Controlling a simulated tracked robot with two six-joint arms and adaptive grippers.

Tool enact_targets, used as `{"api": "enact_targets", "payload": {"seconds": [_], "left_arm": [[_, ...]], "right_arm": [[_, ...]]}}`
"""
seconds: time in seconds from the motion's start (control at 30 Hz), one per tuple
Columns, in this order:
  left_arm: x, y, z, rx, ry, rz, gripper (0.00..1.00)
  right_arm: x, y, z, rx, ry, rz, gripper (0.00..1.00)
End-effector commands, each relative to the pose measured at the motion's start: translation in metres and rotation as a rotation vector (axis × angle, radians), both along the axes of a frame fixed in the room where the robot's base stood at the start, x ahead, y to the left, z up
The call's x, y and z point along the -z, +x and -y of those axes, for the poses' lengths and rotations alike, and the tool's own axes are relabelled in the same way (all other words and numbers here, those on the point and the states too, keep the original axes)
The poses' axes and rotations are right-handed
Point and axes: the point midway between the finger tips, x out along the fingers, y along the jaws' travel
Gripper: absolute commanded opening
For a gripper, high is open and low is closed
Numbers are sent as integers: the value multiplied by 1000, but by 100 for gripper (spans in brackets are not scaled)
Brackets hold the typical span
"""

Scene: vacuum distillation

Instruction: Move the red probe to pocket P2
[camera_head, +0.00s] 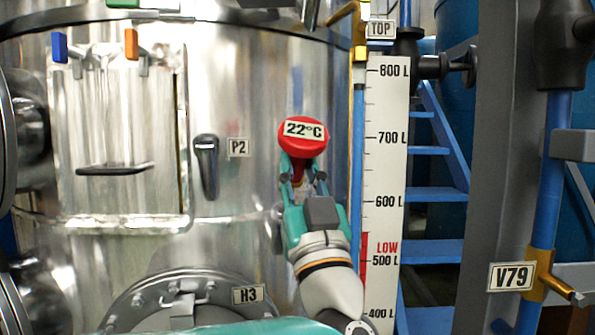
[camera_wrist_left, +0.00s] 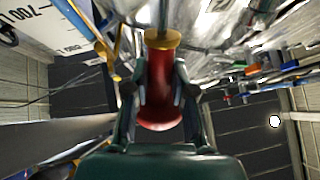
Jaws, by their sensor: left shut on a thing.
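The red probe (camera_head: 303,143) has a round red head with a "22°C" label. My left gripper (camera_head: 303,178) is shut on it just below the head, in front of the shiny tank. In the left wrist view the probe's red body (camera_wrist_left: 160,95) sits between the two fingers (camera_wrist_left: 160,88), with a brass collar (camera_wrist_left: 162,38) and a thin metal stem (camera_wrist_left: 164,14) beyond it. Whether the stem is inside anything is hidden. My right gripper is out of view.
A level scale (camera_head: 388,170) and a blue pipe (camera_head: 357,170) stand close to the right of the probe. A framed panel (camera_head: 120,140) with a dark handle is left of P2. A bolted flange marked H3 (camera_head: 180,300) is below. The wall between P2 and the probe looks clear.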

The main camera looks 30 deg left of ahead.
Motion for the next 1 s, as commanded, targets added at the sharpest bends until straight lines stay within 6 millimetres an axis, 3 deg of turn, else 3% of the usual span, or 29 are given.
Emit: {"api": "enact_targets", "payload": {"seconds": [1.0], "left_arm": [[10, -28, 29, 2, 0, 1, 0]], "right_arm": [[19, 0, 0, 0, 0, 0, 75]]}}
